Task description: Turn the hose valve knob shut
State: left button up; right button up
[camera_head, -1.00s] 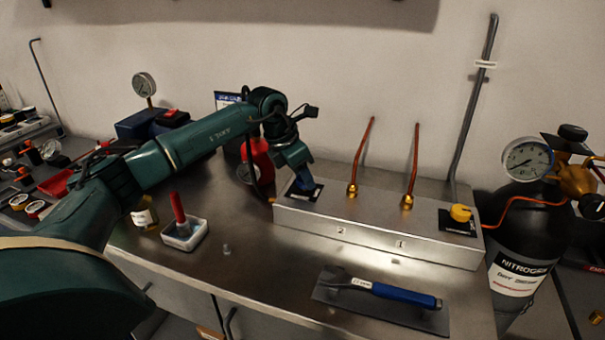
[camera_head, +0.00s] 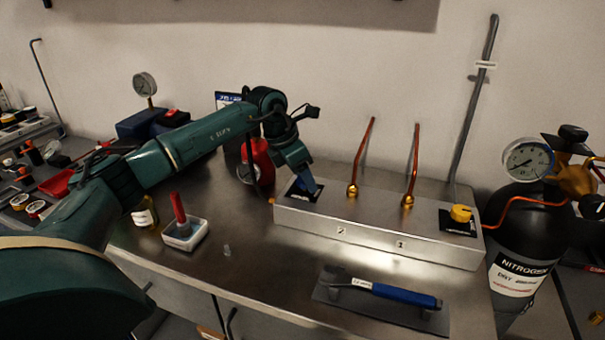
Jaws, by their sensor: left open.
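A grey metal manifold box (camera_head: 376,234) stands on the bench. A yellow knob (camera_head: 461,213) sits on a black plate at its right end. Another black plate (camera_head: 297,194) lies at its left end, under my left gripper (camera_head: 305,184). My left gripper is open and points down there, at a blue part that I cannot clearly tell from the fingers. It hides most of any knob at that end, so I cannot tell whether it touches one. I cannot read which plate names the hose valve. My right gripper is not in view.
Two copper tubes (camera_head: 412,165) rise from the box. A blue-handled trowel (camera_head: 381,298) lies in front. A white tray with a red-handled tool (camera_head: 178,208) is at left. A black nitrogen cylinder (camera_head: 525,230) with a gauge (camera_head: 528,160) stands at right.

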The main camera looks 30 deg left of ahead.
pick_arm(q)
jog(key=v, duration=1.3)
jog(key=shift+r, duration=0.1)
